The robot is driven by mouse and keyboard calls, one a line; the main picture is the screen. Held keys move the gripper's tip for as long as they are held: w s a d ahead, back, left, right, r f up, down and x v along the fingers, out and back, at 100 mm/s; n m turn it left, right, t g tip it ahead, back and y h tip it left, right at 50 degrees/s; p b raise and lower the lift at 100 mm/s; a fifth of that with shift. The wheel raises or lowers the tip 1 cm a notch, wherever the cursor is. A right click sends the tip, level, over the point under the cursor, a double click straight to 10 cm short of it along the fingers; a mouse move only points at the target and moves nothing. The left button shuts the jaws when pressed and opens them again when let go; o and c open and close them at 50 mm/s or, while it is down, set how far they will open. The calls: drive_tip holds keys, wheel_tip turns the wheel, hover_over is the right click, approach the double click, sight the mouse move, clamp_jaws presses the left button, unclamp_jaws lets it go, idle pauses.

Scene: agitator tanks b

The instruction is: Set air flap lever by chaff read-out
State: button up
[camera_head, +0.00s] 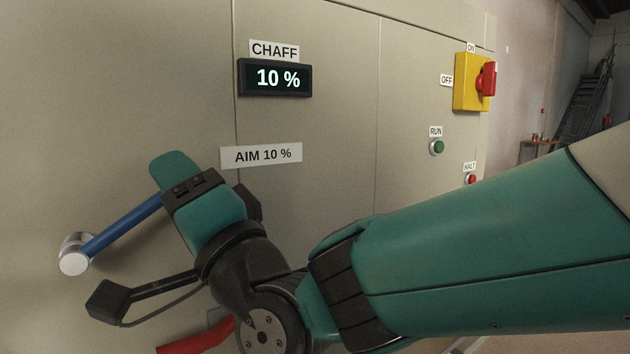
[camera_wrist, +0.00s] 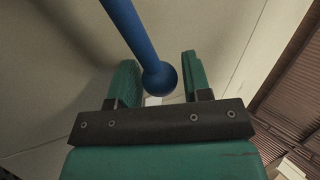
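The chaff read-out (camera_head: 275,78) on the panel shows 10 %. The label (camera_head: 261,155) below it reads AIM 10 %. The blue lever (camera_head: 122,227) slants up and right from its silver hub (camera_head: 75,254); in the head view its far end is hidden behind my gripper (camera_head: 180,183). In the wrist view the lever (camera_wrist: 137,35) ends in a round blue knob between the two green fingers of my gripper (camera_wrist: 160,75). The fingers are apart, with a gap visible on each side of the knob.
A yellow switch box (camera_head: 467,82) with a red handle is at the upper right of the panel. Below it are a green RUN button (camera_head: 437,147) and a red HALT button (camera_head: 471,180). A red part (camera_head: 195,341) shows at the bottom edge, partly hidden by my arm.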

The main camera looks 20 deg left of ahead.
drive_tip(key=b+v, duration=1.3)
drive_tip(key=v, duration=0.4)
drive_tip(key=shift+d+b, duration=0.2)
drive_tip(key=shift+b, duration=0.1)
